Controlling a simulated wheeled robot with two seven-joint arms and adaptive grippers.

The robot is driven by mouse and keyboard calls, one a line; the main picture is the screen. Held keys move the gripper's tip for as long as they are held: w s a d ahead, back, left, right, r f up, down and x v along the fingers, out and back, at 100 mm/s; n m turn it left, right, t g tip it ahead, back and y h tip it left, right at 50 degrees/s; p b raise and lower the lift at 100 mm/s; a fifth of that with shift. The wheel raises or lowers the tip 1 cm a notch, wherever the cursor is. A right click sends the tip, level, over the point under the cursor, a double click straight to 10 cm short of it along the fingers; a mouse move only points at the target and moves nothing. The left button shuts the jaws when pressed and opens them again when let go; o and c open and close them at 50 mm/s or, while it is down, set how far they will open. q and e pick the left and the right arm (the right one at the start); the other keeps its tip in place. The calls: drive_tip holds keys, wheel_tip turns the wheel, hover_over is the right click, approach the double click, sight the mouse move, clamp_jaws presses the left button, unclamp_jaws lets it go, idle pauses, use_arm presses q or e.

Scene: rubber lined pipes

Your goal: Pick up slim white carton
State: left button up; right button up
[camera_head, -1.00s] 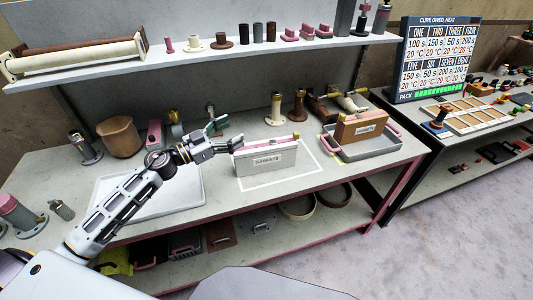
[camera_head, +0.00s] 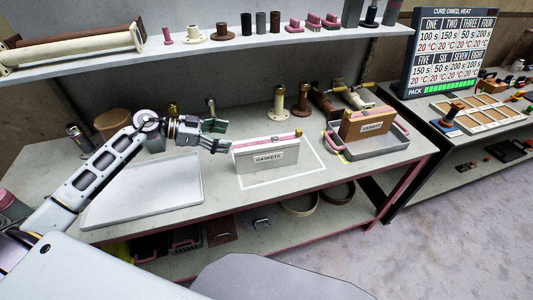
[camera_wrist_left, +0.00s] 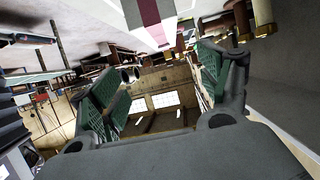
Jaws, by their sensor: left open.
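The slim white carton (camera_head: 267,157), labelled GASKETS, stands upright inside a white outlined rectangle on the bench. A pinkish strip runs along its top. My left gripper (camera_head: 226,135) is open and empty, just left of the carton's upper left corner and apart from it. In the left wrist view its two green-padded fingers (camera_wrist_left: 165,85) are spread with nothing between them. A white and maroon surface at the top of that view (camera_wrist_left: 150,20) may be the carton; I cannot tell. My right gripper is not in view.
A brown GASKETS carton (camera_head: 366,126) stands in a grey tray with pink handles (camera_head: 393,143) to the right. An empty white tray (camera_head: 150,190) lies below my left arm. Pipe fittings (camera_head: 303,101) stand behind the carton. A shelf (camera_head: 215,46) hangs above.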

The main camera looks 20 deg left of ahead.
use_arm(q)
approach(266, 141)
drive_tip(key=shift+w+d+f, duration=0.15)
drive_tip(key=shift+d+f, duration=0.05)
drive_tip(key=shift+d, duration=0.4)
drive_tip(key=shift+w+d+f, duration=0.15)
drive_tip(key=shift+d, duration=0.4)
drive_tip(key=shift+d+f, duration=0.1)
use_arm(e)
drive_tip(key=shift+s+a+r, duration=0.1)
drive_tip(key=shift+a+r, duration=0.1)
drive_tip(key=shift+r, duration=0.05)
use_arm(q)
drive_tip(key=shift+w, duration=0.1)
drive_tip(key=shift+f+p+x, duration=0.2)
drive_tip(key=shift+p+x, duration=0.15)
drive_tip(key=shift+x, duration=2.2)
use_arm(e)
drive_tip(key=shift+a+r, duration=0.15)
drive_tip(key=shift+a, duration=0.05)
use_arm(q)
drive_tip(key=shift+w, duration=0.15)
clamp_jaws()
drive_tip(key=shift+r, duration=0.1)
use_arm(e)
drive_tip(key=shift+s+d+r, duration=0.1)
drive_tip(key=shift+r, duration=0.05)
